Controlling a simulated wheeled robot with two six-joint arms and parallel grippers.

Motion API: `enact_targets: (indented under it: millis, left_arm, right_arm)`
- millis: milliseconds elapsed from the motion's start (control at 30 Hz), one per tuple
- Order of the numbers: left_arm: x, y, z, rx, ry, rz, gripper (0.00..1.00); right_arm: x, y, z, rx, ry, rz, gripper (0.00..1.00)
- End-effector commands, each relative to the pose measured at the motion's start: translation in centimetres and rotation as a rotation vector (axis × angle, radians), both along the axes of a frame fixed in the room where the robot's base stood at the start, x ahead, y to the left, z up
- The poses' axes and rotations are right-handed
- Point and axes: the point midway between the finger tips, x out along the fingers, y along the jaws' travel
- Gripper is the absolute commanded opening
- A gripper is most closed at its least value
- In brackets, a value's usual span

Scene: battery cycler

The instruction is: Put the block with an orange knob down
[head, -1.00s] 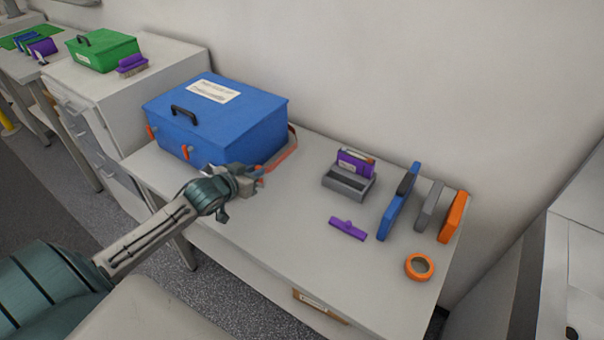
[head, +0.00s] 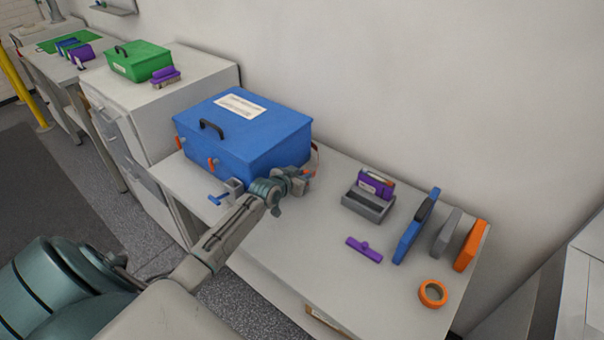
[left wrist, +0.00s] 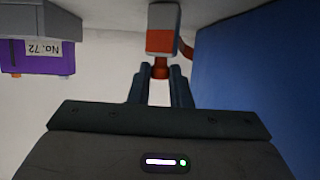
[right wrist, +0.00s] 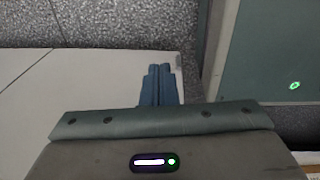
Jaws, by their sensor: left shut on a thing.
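My left gripper (head: 300,178) is beside the right side of the blue box (head: 250,135), above the table (head: 300,240). In the left wrist view, its fingers (left wrist: 160,74) are shut on the orange knob (left wrist: 160,68) of a block. The block (left wrist: 162,30) shows a grey face and an orange-red face beyond the fingertips. In the head view only a bit of orange shows at the gripper's tip; the rest is hidden. I cannot tell whether the block touches the table. My right gripper (right wrist: 160,72) shows only in its wrist view, its fingers together and empty.
A grey holder with a purple module (head: 370,198) stands right of my left gripper. A purple handle (head: 364,249), upright blue, grey and orange plates (head: 470,245) and an orange ring (head: 433,293) are further right. A blue-handled grey clamp (head: 222,193) is at the table's front edge.

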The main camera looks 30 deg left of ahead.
Motion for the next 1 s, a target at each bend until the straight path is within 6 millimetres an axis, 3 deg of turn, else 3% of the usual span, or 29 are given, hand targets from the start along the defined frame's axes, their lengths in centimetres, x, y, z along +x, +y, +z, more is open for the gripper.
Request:
enact_targets:
  millis: [367,400,500,833,1000]
  left_arm:
    - [0.0,0.0,-0.6,0.0,-0.001,0.0,0.0]
    - [0.0,0.0,-0.4,0.0,-0.001,0.0,0.25]
    - [0.0,0.0,-0.4,0.0,-0.001,0.0,0.39]
    - [0.0,0.0,0.1,0.0,-0.001,0.0,0.39]
    - [-2.0,0.1,0.5,0.004,0.001,-0.002,0.39]
  right_arm:
    - [0.0,-0.5,-0.3,-0.005,0.0,0.001,0.0]
    - [0.0,-0.5,-0.2,-0.005,0.0,0.001,0.0]
    - [0.0,-0.5,-0.2,-0.005,0.0,0.001,0.0]
    - [0.0,-0.3,0.2,-0.003,0.0,0.002,0.0]
    - [-0.1,-0.1,-0.1,-0.001,0.0,0.0,0.0]
